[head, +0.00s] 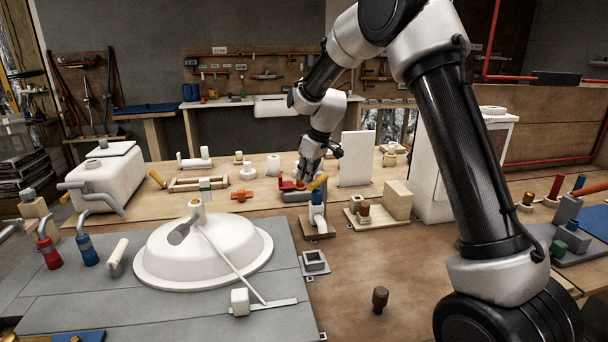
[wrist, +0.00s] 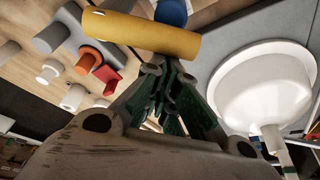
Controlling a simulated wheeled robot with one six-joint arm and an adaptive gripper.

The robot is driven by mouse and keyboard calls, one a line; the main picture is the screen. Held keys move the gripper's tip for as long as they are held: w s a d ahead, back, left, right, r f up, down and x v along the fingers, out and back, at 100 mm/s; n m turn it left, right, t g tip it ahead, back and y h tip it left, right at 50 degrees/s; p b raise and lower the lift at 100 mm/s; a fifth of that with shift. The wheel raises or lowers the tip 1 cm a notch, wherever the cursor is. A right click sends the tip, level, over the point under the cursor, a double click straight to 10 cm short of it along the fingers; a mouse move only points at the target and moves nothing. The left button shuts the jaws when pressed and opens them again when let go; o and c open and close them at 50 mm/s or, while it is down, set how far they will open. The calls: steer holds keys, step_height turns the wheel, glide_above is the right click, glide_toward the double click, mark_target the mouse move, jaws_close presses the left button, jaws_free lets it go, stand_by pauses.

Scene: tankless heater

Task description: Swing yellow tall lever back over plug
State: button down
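A yellow lever (head: 317,182) sits slanted atop a blue and white post (head: 317,212) at the middle of the bench. In the wrist view a yellow cylinder (wrist: 150,35), apparently this lever's handle, lies across the view just past my fingertips, with a blue round part (wrist: 170,11) behind it. My gripper (head: 306,180) is beside the lever and points down. In the wrist view its green-padded fingers (wrist: 165,70) converge with nothing visible between the tips. Whether they touch the handle is unclear. I cannot tell which part is the plug.
A grey block with red parts (head: 289,187) stands just left of the lever. A white domed basin (head: 205,252) with a grey cylinder on top is at front left. A wooden block (head: 397,200) and a white panel (head: 357,158) stand to the right. Bare bench (head: 350,265) lies in front.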

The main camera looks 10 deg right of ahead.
steer(key=shift+s+d, duration=0.15)
steer(key=shift+s, duration=0.3)
stand_by(0.4)
steer(key=w+a, duration=0.3)
steer(key=v, duration=1)
steer(key=s+d+f+m+g+h, duration=0.1)
steer(key=s+d+f+m+g, duration=0.15)
steer(key=s, duration=0.55)
steer(key=s+d+r+m+t, duration=0.1)
steer(key=s+d, duration=0.4)
steer(key=s, duration=0.5)
steer(key=s+d+r+m+t+h, duration=0.1)
steer(key=s+d+r+m, duration=0.2)
steer(key=s, duration=0.8)
steer(key=s+d+r+m+t, duration=0.2)
steer(key=s+d, duration=0.5)
steer(key=s, duration=0.4)
steer(key=shift+r+h, duration=0.3)
